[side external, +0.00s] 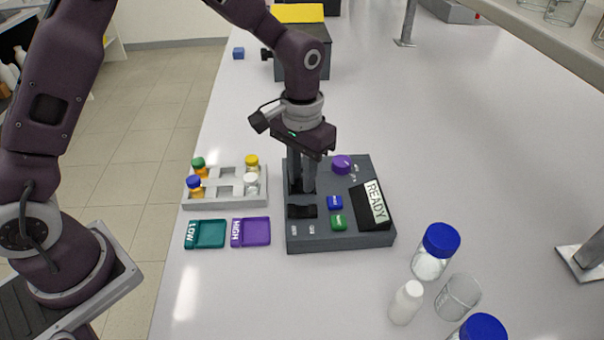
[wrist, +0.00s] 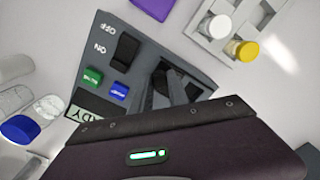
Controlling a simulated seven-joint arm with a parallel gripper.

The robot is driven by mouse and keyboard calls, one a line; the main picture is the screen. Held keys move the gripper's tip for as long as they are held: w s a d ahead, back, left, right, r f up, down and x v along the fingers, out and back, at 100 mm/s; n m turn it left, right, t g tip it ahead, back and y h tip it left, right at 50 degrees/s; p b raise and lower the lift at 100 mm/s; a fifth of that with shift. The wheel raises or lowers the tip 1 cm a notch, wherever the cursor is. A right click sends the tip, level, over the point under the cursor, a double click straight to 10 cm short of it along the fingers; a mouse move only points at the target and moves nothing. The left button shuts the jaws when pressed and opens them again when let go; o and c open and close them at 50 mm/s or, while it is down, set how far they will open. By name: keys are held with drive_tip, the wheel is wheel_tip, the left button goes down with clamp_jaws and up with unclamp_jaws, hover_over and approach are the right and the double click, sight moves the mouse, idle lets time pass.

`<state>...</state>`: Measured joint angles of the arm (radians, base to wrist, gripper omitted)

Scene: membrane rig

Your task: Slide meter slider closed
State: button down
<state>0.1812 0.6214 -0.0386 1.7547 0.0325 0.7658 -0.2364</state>
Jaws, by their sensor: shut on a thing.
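The meter is a dark grey box (side external: 300,240) on the bench. It has a purple knob (side external: 341,164), a blue button (side external: 335,202), a green button (side external: 338,222), a black switch (side external: 302,211) and a tilted display reading READY (side external: 374,204). My gripper (side external: 303,188) points down at the left part of the meter top, behind the black switch. It is shut on the slider, which is mostly hidden by the fingers. In the wrist view, my gripper (wrist: 168,78) reaches into a dark recess beside the black switch (wrist: 124,52), marked OFF and ON.
Left of the meter are a grey rack (side external: 226,201) of small capped vials, a teal LOW tray (side external: 206,246) and a purple HIGH tray (side external: 266,239). A blue-capped jar (side external: 432,264), a white bottle (side external: 406,302) and a glass beaker (side external: 458,297) stand at front right.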

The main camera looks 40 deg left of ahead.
drive_tip(key=w+a, duration=0.4)
drive_tip(key=shift+w+a, duration=0.15)
drive_tip(key=c, duration=1.3)
unclamp_jaws()
drive_tip(key=shift+o, duration=0.2)
wheel_tip(320, 180, up, 7)
drive_tip(key=shift+r, duration=0.1)
drive_tip(key=shift+r, duration=2.45)
